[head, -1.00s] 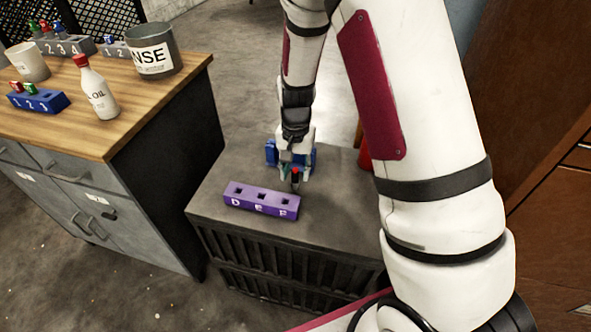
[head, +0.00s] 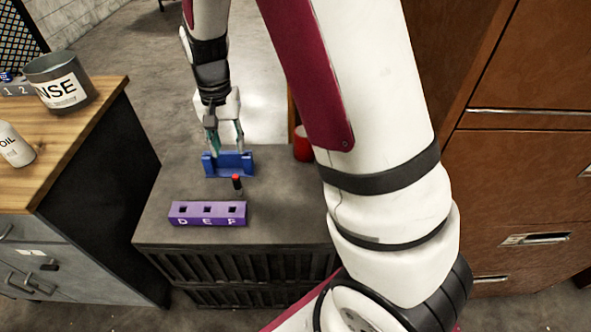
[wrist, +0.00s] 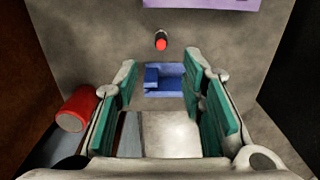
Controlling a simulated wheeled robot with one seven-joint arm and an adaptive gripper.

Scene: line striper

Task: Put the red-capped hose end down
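The red-capped hose end (head: 237,185) is a small dark piece with a red top. My gripper (head: 226,147) is over the blue holder (head: 230,170), back from the hose end. In the wrist view its teal-padded fingers (wrist: 163,80) are wide apart with nothing held; the blue holder (wrist: 172,78) shows below and between them.
A purple block (head: 208,214) marked D, E, F with dark holes sits at the front. A red cylinder (head: 303,145) stands at the back right, close to my arm. A wooden worktop (head: 85,120) with a grey can (head: 60,82) and oil bottle (head: 14,147) is at left.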

